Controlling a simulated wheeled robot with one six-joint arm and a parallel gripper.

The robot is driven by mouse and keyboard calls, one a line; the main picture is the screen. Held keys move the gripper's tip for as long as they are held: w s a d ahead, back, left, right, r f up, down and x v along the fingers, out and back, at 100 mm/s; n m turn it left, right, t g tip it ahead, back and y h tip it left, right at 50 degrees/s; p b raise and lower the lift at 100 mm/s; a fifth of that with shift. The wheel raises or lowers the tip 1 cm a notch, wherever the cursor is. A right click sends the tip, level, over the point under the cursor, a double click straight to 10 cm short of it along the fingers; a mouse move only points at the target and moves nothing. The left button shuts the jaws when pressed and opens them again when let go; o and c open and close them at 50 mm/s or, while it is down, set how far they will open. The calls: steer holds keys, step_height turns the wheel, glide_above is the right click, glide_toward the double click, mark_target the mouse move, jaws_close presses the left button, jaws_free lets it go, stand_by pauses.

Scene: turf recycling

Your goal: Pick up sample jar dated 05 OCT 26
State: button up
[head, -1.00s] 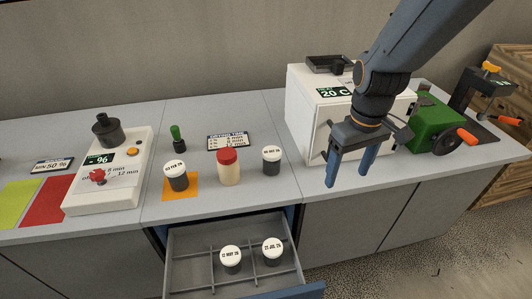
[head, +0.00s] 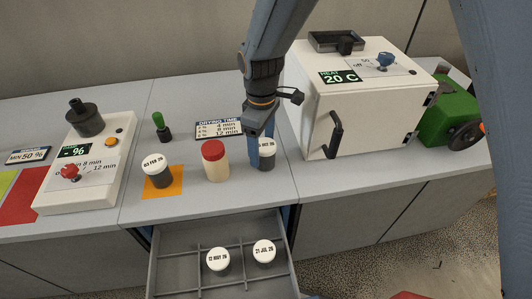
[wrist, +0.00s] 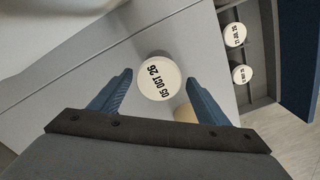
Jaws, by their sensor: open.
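The sample jar dated 05 OCT 26 (head: 266,160) stands upright on the counter, dark with a white lid. In the head view its lid is partly covered by my gripper (head: 260,162). In the wrist view the lid (wrist: 158,79) reads 05 OCT 26 and lies ahead of and between the two blue fingers of my gripper (wrist: 158,95). The fingers are apart and hold nothing. Whether they reach down beside the jar is hard to tell.
A red-capped jar (head: 215,162) stands just left. Jar 03 FEB 26 (head: 157,171) is on an orange square. The open drawer (head: 181,268) holds jars 12 MAY 26 (head: 218,260) and 21 JUL 26 (head: 264,252). A white oven (head: 365,110) stands right.

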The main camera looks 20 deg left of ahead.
steer(key=shift+w+d+f+p, duration=0.1)
steer(key=shift+f+p, duration=0.15)
steer(key=shift+f, duration=0.55)
steer(key=shift+s+d+f+p, duration=0.1)
steer(key=shift+f+p, duration=0.2)
steer(key=shift+f, duration=0.45)
steer(key=shift+w+d+f+p, duration=0.1)
steer(key=shift+f+p, duration=0.15)
steer(key=shift+f, duration=0.55)
